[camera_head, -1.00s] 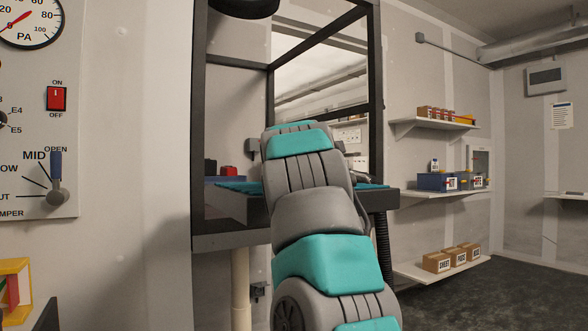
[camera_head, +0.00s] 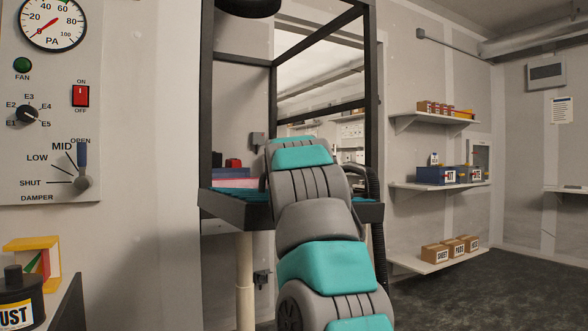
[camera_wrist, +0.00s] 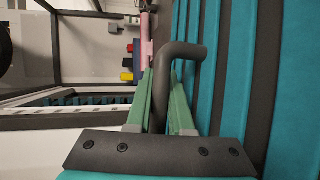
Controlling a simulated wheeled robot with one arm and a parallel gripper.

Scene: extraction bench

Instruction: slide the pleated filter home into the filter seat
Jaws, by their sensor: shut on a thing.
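In the wrist view, my gripper (camera_wrist: 162,125) has two pale green fingers, shut on a dark grey bent handle (camera_wrist: 172,60) standing between them. A pink slab (camera_wrist: 147,45), seen nearly edge-on, lies just beyond the fingers. It also shows as a pink strip on the bench in the head view (camera_head: 236,183). I cannot tell for sure whether this slab is the pleated filter or whether the handle joins it. My arm hides the gripper in the head view. I cannot make out the filter seat for certain.
The bench has a teal slatted top (camera_wrist: 225,60) and a dark front edge (camera_head: 235,212). Dark hood posts (camera_head: 206,90) frame it. Red, yellow and blue items (camera_wrist: 127,62) sit by the pink slab. A ribbed black hose (camera_head: 378,240) hangs at right. A control panel (camera_head: 45,120) is at left.

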